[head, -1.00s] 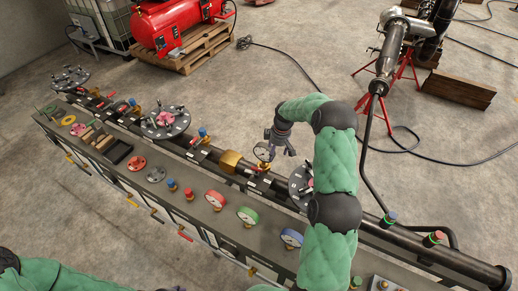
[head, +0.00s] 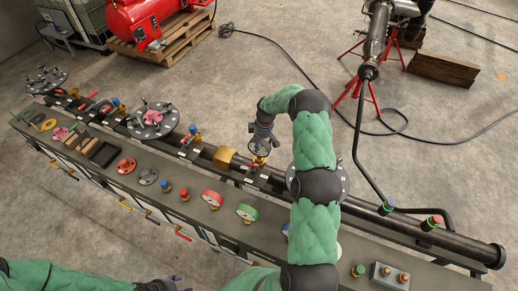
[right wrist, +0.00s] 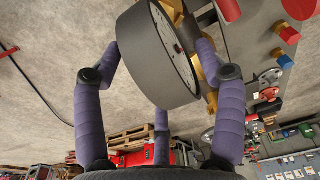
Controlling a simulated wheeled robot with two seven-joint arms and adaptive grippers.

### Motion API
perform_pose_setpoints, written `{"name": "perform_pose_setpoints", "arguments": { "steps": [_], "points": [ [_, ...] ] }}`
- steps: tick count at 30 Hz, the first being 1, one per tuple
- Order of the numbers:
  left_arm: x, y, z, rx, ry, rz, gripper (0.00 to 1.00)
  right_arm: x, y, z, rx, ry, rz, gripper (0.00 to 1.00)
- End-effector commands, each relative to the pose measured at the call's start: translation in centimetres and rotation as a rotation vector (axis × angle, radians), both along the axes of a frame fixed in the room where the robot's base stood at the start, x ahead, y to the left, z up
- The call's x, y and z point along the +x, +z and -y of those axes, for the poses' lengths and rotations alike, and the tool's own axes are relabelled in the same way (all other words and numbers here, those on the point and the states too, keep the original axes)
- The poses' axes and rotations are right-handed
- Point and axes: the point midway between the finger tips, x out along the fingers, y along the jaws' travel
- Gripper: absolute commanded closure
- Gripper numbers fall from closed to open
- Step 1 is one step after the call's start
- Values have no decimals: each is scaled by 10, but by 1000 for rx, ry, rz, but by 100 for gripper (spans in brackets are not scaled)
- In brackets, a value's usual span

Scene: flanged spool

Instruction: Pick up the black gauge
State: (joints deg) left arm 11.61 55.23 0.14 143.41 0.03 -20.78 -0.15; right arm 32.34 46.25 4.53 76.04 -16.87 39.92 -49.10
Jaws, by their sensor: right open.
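The black gauge (head: 258,161) stands on a brass fitting on the pipe run, and in the head view my right gripper covers much of it. In the right wrist view its dark round case (right wrist: 150,55) and white dial (right wrist: 174,42) are large and close. My right gripper (head: 262,142) is open over the gauge. In the right wrist view its purple fingers (right wrist: 160,75) spread around the case, one on each side and a third nearer the camera. I cannot tell whether they touch it. A dark part of my left arm's end shows at the bottom edge; its jaws are not visible.
A red gauge (head: 212,199) and a green gauge (head: 247,213) lie on the bench ledge. A brass block (head: 224,158) sits on the pipe left of the gauge. A flange disc (head: 339,184) is partly behind my right arm. Open floor lies beyond the pipe.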

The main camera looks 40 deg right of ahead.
Motion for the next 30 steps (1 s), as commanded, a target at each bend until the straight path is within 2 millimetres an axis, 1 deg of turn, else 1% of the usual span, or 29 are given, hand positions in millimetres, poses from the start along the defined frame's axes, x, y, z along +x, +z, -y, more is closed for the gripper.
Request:
{"name": "perform_pose_setpoints", "arguments": {
  "steps": [3, 9, 13, 19, 20, 21, 23, 24, 26, 27, 30],
  "points": [
    [0, 5, 0, 0, 0, 0, 49, 2, -15, -2, 2, 0, -3, 29],
    [0, 8, 0, 0, 0, 0, 49, 5, -39, -3, 1, 0, -2, 29],
    [0, 9, 0, 0, 0, 0, 49, 6, -45, -3, 0, 0, -1, 29],
    [0, 9, 0, 0, 0, 0, 49, 6, -46, -3, 0, 0, -1, 29],
    [0, 9, 0, 0, 0, 0, 49, 6, -46, -3, 0, 0, -1, 32],
    [0, 9, 0, 0, 0, 0, 49, 6, -46, -3, 0, 0, -1, 43],
    [0, 9, 0, 0, 0, 0, 49, 6, -46, -3, 0, 0, -1, 60],
    [0, 9, 0, 0, 0, 0, 49, 6, -46, -3, 0, 0, -1, 71],
    [0, 9, 0, 0, 0, 0, 49, 6, -46, -4, 0, 0, -1, 88],
    [0, 9, 0, 0, 0, 0, 49, 6, -46, -4, 0, 0, -1, 99],
    [0, 9, 0, 0, 0, 0, 49, 6, -45, -3, 0, 0, 0, 100]
  ]
}}
